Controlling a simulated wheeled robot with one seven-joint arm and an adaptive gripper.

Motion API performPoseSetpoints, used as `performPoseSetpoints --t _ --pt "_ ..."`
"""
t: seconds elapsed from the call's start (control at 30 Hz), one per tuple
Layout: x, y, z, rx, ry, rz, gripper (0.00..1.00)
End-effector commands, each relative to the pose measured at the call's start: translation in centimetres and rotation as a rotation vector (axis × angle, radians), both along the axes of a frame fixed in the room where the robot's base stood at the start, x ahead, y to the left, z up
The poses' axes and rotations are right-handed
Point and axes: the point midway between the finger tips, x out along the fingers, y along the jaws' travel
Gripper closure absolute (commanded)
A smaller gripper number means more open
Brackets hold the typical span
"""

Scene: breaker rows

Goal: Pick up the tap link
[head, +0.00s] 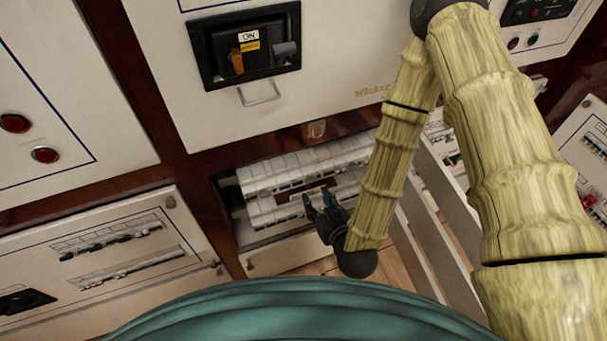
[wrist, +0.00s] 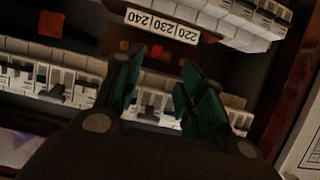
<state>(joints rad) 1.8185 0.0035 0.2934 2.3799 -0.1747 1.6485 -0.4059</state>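My gripper (head: 318,200) is low in an open bay of the cabinet, in front of the breaker rows. In the wrist view my gripper (wrist: 158,72) has its two dark green fingers apart, with nothing visible held between them. Small red and yellow pieces (wrist: 156,50) sit in this recess, apart from the fingers. I cannot tell which piece is the tap link; it is small, dark and partly hidden.
White breaker rows (head: 300,170) fill the bay, and a row also shows above the recess in the wrist view (wrist: 240,18). A panel with an ON switch (head: 250,47) and a metal handle (head: 260,93) is above. A slatted pale panel (head: 440,200) stands right of my gripper.

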Motion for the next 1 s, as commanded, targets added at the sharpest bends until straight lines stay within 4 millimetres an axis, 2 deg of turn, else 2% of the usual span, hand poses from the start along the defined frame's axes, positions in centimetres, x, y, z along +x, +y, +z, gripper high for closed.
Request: performPoseSetpoints --t 0.1,0.37,0.7,1.0 --pt "1.2 0.5 -0.5 0.001 0.0 0.0 0.61" --pt "2.5 0.9 -1.0 0.0 0.001 0.0 0.61" --pt "6.1 1.9 -2.5 0.001 0.001 0.001 0.61" --pt "6.6 2.1 -2.8 0.0 0.002 0.001 0.61"
